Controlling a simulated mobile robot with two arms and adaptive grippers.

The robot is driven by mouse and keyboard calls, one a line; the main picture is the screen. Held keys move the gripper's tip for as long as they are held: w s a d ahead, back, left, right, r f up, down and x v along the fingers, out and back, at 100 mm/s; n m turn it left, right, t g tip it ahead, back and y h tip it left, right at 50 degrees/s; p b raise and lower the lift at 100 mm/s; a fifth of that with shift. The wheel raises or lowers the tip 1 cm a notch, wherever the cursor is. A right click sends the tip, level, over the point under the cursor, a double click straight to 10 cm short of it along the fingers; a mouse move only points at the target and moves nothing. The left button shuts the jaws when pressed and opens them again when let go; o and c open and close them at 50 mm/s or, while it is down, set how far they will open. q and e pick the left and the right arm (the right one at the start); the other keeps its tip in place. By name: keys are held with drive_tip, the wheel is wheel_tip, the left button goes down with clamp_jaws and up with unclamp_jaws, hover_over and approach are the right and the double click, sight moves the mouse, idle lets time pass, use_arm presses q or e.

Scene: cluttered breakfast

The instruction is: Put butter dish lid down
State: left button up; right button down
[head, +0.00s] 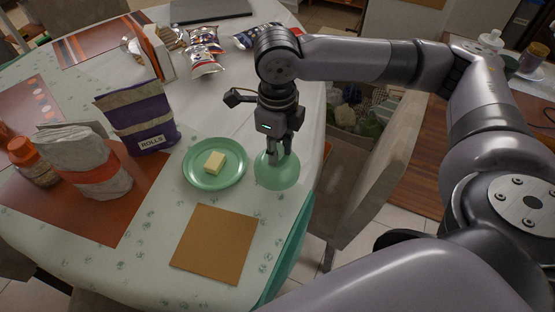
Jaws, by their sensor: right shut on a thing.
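A green butter dish lid (276,174), domed and round, is at the right edge of the table, right of the butter dish. My right gripper (279,155) points down at its top and is shut on it. The fingertips partly hide the lid's knob. I cannot tell whether the lid touches the table. The green butter dish (231,181) lies uncovered on the table with a pale yellow block of butter (214,162) in it. My left gripper is not in view.
A brown square mat (213,243) lies in front of the dish. A purple rolls bag (137,118) and a paper bag (86,163) stand to the left. Snack packets (204,50) lie farther back. A chair (375,160) stands close to the table's right edge.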

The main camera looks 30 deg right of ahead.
wheel_tip(320, 180, down, 4)
drive_tip(key=shift+r, duration=0.15)
drive_tip(key=shift+f, duration=0.2)
drive_tip(key=shift+f, duration=0.15)
drive_tip(key=c, duration=1.3)
unclamp_jaws()
drive_tip(key=shift+c, duration=0.2)
wheel_tip(320, 180, up, 12)
drive_tip(key=shift+r+p, duration=0.2)
drive_tip(key=shift+p, duration=0.25)
drive_tip(key=shift+s, duration=0.1)
